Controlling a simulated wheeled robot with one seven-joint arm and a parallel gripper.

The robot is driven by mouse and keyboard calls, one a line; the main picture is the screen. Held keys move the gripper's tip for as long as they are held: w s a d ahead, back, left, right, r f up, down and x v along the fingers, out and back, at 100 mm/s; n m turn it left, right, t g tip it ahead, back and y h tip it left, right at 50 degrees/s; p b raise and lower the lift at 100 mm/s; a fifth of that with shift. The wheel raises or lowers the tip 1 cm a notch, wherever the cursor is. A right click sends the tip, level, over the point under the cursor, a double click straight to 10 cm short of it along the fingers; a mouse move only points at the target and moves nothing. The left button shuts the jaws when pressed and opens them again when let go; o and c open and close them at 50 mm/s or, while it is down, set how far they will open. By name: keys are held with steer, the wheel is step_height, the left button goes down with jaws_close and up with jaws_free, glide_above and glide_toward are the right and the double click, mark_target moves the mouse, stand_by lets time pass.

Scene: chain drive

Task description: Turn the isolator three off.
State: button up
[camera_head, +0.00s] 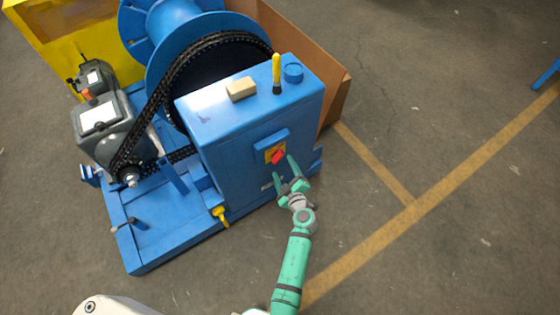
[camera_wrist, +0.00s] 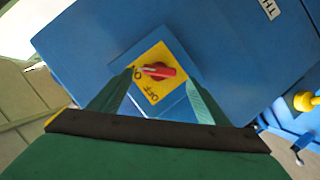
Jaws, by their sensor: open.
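The isolator's red knob (camera_head: 277,157) sits on a yellow square plate on the front of a blue cabinet (camera_head: 235,150). In the wrist view the red knob (camera_wrist: 160,71) lies nearly level, with one end toward the ON mark (camera_wrist: 137,72). The OFF mark (camera_wrist: 152,94) is on the plate below it. A label starting "TH" (camera_wrist: 269,9) is partly cut off at the top right. My gripper (camera_head: 283,165) is open in front of the knob. In the wrist view its fingers (camera_wrist: 159,80) stand either side of the plate, and I cannot tell whether they touch anything.
A black chain (camera_head: 160,90) and grey motor (camera_head: 103,122) are at left. A yellow handle (camera_head: 220,215) juts out low. Floor at right is clear.

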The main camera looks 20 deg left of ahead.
mark_target(279, 159)
steer(key=shift+x, duration=2.6)
steer(key=shift+c, duration=0.4)
steer(key=c, duration=1)
